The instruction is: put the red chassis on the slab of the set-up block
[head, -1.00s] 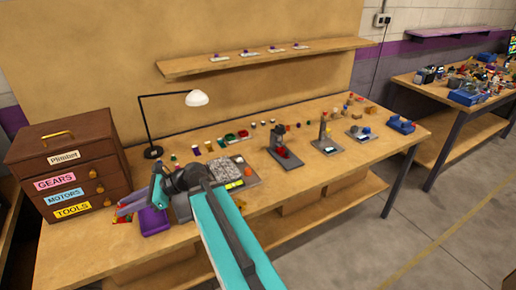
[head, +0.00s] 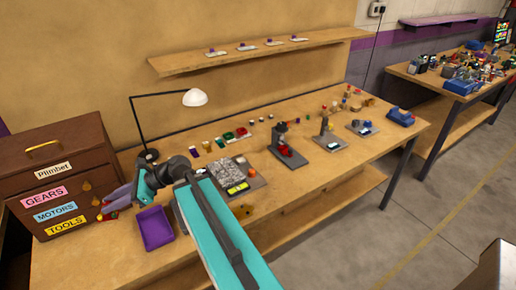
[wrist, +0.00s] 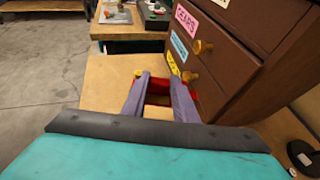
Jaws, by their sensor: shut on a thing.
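My gripper (wrist: 160,84) has purple-grey fingers closed on the red chassis (wrist: 158,99), whose red parts show between and beside the fingers in the wrist view. In the head view, my gripper (head: 112,206) is at the left end of the bench, in front of the drawer cabinet, with only a little red visible at it. A grey block with a speckled slab (head: 229,172) lies on the bench to the right of my gripper, beyond my wrist. I cannot tell for certain that this is the set-up block.
A purple tray (head: 154,229) is just right of my gripper, at the front. The brown drawer cabinet (head: 62,178) stands close on the left. A desk lamp (head: 196,98) rises behind my wrist. Grey stands (head: 288,154) and small parts occupy the bench farther right.

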